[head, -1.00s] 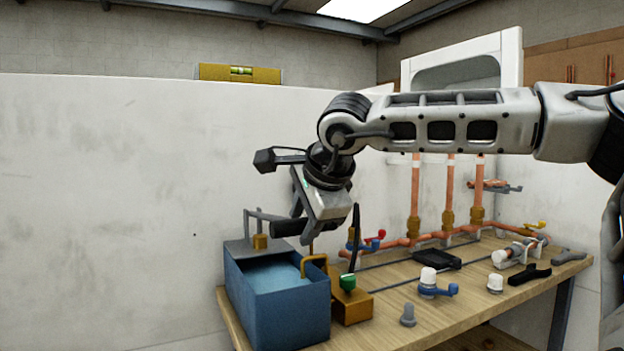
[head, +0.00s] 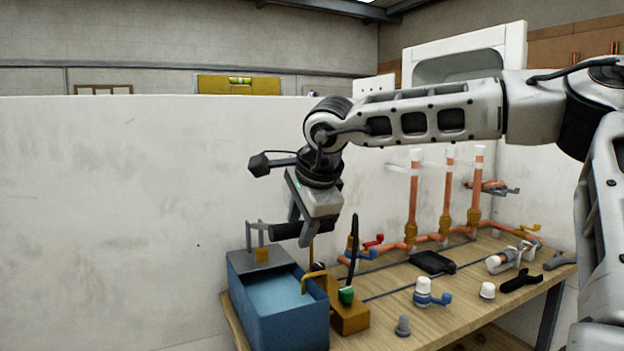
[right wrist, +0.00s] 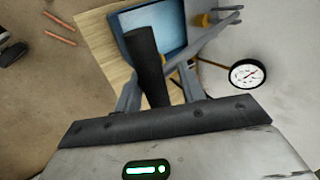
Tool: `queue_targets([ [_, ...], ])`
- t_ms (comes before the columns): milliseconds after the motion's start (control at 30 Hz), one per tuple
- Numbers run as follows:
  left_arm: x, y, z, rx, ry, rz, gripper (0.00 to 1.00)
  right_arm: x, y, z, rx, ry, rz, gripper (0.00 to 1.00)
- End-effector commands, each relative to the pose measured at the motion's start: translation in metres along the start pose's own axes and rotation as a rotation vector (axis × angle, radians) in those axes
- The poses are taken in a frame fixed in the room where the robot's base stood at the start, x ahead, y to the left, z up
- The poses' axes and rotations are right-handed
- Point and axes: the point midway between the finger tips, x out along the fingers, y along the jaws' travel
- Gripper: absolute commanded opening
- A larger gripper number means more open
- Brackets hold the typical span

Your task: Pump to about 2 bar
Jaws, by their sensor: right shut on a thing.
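The test pump has a blue water tank (head: 290,325) standing on the near left of the bench, with a brass block (head: 350,318) beside it. My right gripper (head: 302,228) is shut on the pump's black handle (head: 286,231), above the tank. In the right wrist view the handle (right wrist: 145,55) lies between the fingers, over the tank (right wrist: 178,25). A round white gauge (right wrist: 248,74) shows to the right there; its needle shows, but its scale is too small to read. My left gripper is not in view.
Copper pipes (head: 412,200) rise at the back of the bench (head: 450,318). A white-and-blue valve (head: 424,293), a grey plug (head: 403,326) and a black item (head: 432,262) lie on the bench. A white wall panel (head: 120,200) stands behind the tank.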

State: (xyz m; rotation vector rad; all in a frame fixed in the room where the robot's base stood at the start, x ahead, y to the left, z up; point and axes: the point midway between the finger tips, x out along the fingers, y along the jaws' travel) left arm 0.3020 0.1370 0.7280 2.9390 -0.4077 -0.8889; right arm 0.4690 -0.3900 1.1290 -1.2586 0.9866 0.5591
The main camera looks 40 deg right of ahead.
Motion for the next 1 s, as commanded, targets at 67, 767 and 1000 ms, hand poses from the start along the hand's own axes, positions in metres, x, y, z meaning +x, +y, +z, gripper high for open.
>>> queue_targets([
  [67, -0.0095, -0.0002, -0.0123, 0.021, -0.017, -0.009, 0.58, -0.0114, -0.012, -0.0018, 0.003, 0.003, 0.024, 0.2],
  [767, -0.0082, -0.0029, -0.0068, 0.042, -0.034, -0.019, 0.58, -0.01, -0.0124, -0.0013, 0.002, 0.001, 0.047, 0.2],
  [1000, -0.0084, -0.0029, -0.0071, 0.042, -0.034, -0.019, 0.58, -0.0108, -0.0123, -0.0008, 0.001, 0.0, 0.047, 0.47],
])
